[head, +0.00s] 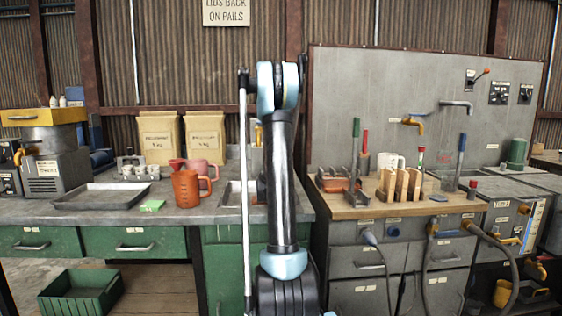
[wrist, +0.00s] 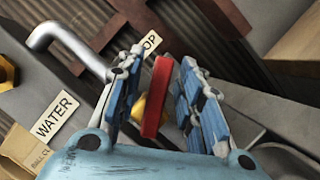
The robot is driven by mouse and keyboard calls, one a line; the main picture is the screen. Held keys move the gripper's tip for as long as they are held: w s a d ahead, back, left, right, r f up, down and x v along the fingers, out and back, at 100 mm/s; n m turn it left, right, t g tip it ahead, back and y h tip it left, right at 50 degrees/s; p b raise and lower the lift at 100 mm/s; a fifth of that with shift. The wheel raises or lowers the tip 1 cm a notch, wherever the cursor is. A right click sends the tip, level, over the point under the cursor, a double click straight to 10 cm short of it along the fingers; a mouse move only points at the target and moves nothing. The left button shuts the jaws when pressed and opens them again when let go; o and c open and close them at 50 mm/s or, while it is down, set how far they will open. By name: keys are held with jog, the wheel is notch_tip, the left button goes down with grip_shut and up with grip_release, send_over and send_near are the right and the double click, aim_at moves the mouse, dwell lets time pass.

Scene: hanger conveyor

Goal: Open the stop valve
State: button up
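In the wrist view a red flat handle (wrist: 157,98) stands between the two blue-padded fingers of my gripper (wrist: 160,100). A small yellow part (wrist: 139,108) shows behind the handle. Part of a white label (wrist: 151,43) reading "OP" shows beyond it. The fingers are apart, with a gap visible on at least the right side of the handle; contact on the left is unclear. In the head view my arm hides the gripper and the handle. Only a small bit of yellow (head: 258,132) shows beside the arm there.
A grey metal spout (wrist: 68,45) and a "WATER" label (wrist: 55,116) are close left of my gripper in the wrist view. In the head view, paper bags (head: 206,137), an orange jug (head: 187,188) and a tray (head: 100,196) stand on the left bench.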

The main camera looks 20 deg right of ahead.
jog(key=v, duration=0.7)
dwell(0.4)
jog(key=shift+s+a, duration=0.15)
